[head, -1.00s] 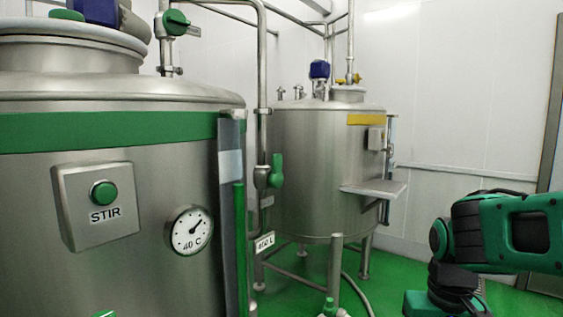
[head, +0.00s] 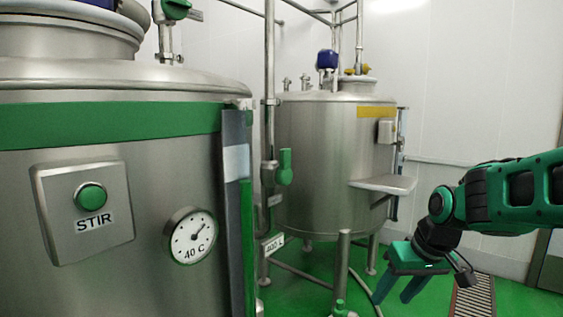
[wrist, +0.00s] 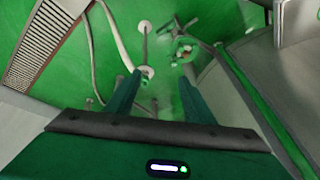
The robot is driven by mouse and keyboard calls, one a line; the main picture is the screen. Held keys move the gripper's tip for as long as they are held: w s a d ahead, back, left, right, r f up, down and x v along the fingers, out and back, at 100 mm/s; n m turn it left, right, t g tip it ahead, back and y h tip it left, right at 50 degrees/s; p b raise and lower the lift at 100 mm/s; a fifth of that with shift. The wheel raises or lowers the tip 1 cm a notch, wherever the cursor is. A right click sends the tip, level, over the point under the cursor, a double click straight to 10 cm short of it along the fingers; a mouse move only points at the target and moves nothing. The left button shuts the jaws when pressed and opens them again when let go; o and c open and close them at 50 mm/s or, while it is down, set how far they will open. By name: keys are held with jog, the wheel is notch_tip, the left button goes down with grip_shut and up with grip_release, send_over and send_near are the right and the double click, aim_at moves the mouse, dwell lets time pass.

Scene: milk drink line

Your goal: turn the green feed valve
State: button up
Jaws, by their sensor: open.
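A green valve handle (head: 284,167) stands upright on the vertical steel pipe between the two tanks. No label tells me which one is the feed valve. My gripper (head: 392,298) is open and empty, pointing down at the right, clear of the pipe valve and lower than it. In the wrist view my gripper (wrist: 160,78) has its two fingers apart over the green floor, with nothing between them.
The near tank (head: 130,185) with a green STIR button (head: 90,196) and a dial (head: 190,236) fills the left. The rear tank (head: 325,165) has a side shelf (head: 384,184) near my arm. A floor grating (head: 473,297) lies at the right.

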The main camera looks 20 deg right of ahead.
jog(key=w+a+r+n+t+y, duration=0.1)
jog(key=w+a+r+n+t, duration=0.15)
jog(key=w, duration=0.45)
jog(key=w+a+r+n+t+y, duration=0.1)
jog(key=w+r, duration=0.3)
jog(key=w, duration=0.2)
jog(key=n+t+y, duration=0.6)
jog(key=t+y, duration=0.1)
jog(key=y, duration=0.1)
send_near(288, 158)
jog(key=shift+m, duration=0.25)
jog(key=x, duration=1.1)
jog(key=c, duration=1.2)
jog(key=shift+a, duration=0.1)
grip_shut()
